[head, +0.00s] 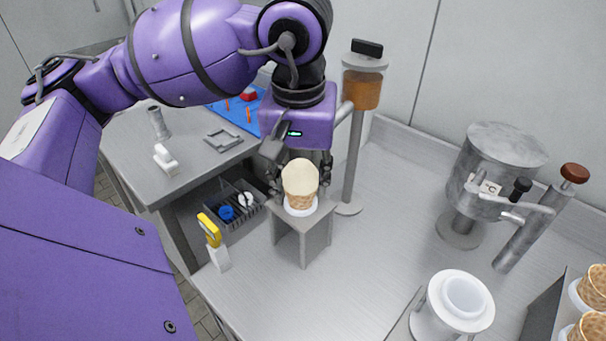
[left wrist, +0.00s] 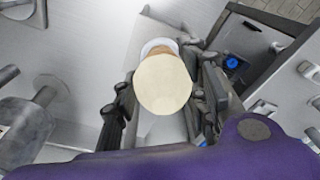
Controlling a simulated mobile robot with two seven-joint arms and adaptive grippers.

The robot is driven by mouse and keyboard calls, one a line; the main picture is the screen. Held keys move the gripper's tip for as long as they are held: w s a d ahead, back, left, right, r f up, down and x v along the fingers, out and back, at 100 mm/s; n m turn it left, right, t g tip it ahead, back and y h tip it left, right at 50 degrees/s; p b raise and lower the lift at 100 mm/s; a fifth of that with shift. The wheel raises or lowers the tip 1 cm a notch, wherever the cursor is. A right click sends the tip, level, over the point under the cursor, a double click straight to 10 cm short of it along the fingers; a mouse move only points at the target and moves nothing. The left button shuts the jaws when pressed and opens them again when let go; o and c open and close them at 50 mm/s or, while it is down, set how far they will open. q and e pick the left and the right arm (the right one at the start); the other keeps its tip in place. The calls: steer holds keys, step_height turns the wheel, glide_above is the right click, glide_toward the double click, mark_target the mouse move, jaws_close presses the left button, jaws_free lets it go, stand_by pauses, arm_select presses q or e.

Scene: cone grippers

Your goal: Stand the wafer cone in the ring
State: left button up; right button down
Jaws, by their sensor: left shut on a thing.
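The wafer cone (head: 301,200), topped with a pale cream scoop (head: 300,176), is upright at the grey stand (head: 291,237). My left gripper (head: 298,183) comes from above and is shut on the cone, one finger on each side. The white ring (head: 322,207) is on top of the stand, around or just under the cone's lower part; I cannot tell how deep the tip sits. In the left wrist view the scoop (left wrist: 163,85) hides most of the cone, and part of the white ring (left wrist: 152,46) shows behind it. My right gripper is not in view.
A dispenser post with an amber container (head: 362,90) stands close behind my left gripper. A grey metal machine (head: 497,170) is at the right. A white cup-shaped holder (head: 462,297) and more cones (head: 594,288) are at front right. A yellow-topped item (head: 210,230) stands left of the stand.

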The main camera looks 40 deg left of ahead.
arm_select(q)
steer(key=shift+f, duration=0.25)
steer(key=o, duration=0.8)
steer(key=shift+r, duration=0.1)
steer(key=r, duration=0.4)
steer(key=s+r, duration=0.1)
steer(key=r, duration=0.6)
steer(key=shift+s+d+r, duration=0.15)
steer(key=shift+d+r, duration=0.25)
steer(key=shift+s+f, duration=0.1)
